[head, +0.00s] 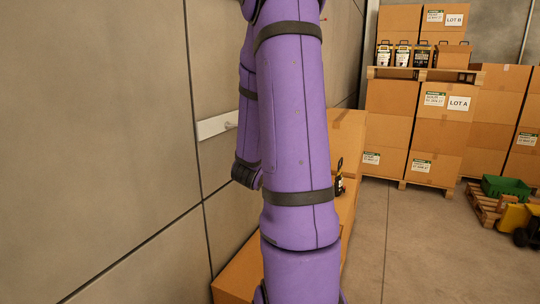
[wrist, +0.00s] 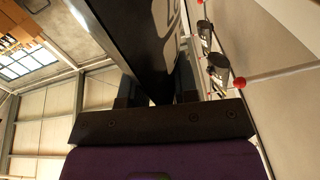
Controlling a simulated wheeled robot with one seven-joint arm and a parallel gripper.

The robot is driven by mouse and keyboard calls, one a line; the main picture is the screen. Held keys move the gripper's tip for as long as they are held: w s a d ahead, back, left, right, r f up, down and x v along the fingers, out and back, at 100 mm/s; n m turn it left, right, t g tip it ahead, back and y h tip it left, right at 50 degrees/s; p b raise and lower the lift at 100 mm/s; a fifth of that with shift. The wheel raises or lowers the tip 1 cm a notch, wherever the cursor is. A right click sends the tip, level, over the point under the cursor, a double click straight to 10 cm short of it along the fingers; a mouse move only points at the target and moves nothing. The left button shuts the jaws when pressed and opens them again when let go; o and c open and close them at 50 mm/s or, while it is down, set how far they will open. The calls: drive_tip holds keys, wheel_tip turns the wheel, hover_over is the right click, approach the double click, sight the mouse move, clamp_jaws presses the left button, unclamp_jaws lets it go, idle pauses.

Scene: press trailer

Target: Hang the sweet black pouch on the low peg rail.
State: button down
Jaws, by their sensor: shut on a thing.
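In the wrist view my gripper (wrist: 158,90) is shut on a black pouch (wrist: 150,40), a dark flat panel with pale marking on its right side. The pouch extends away from the fingers and its far end is cut off. A white rail (head: 213,126) with a pale peg is on the left wall in the head view, partly behind my purple arm. My gripper and the held pouch do not show in the head view. Pegs with red ball tips (wrist: 239,83) stand right of the pouch in the wrist view, apart from it; I cannot tell which rail bears them.
Cardboard boxes (head: 345,131) line the wall behind my arm, with a small dark item (head: 339,185) on them. A green crate (head: 505,187) is at right. The middle floor is clear.

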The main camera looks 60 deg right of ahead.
drive_tip(key=w, duration=0.5)
drive_tip(key=shift+w+a+f, duration=0.15)
drive_tip(key=shift+a+f, duration=0.05)
idle(0.5)
drive_tip(key=shift+w+a, duration=0.1)
drive_tip(key=shift+w, duration=0.1)
idle(0.4)
drive_tip(key=shift+w+a, duration=0.15)
drive_tip(key=shift+w, duration=1.25)
drive_tip(key=shift+w+a, duration=0.1)
drive_tip(key=shift+w, duration=1.25)
drive_tip(key=shift+w+f, duration=0.5)
drive_tip(key=shift+f, duration=0.25)
idle(0.4)
